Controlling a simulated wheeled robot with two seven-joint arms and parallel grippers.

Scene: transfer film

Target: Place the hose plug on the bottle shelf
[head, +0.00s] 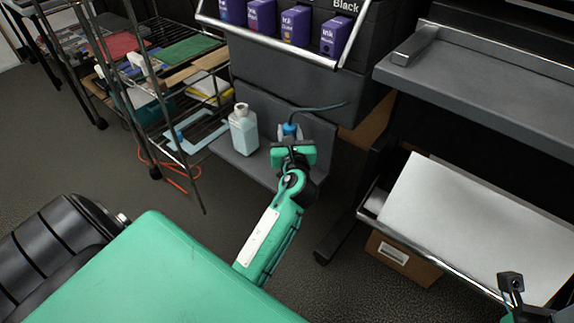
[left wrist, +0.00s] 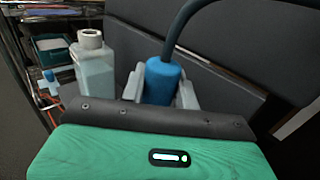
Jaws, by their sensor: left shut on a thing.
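The hose plug is a blue cylinder (head: 289,130) on the end of a dark hose, and it shows large in the left wrist view (left wrist: 164,80). My left gripper (head: 290,138) is shut on it, with one grey finger on each side in the left wrist view (left wrist: 162,92). The bottle shelf (head: 256,167) is a dark grey ledge with a back panel under the machine. The plug is over or in front of the shelf, right of a pale bottle; I cannot tell whether it touches the shelf. My right gripper's jaws do not show.
The pale bottle (head: 243,131) stands on the shelf's left side, also in the left wrist view (left wrist: 93,68). A wire rack (head: 200,125) is on the left. Ink boxes (head: 295,25) sit above. A paper-filled tray (head: 470,225) is at the right.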

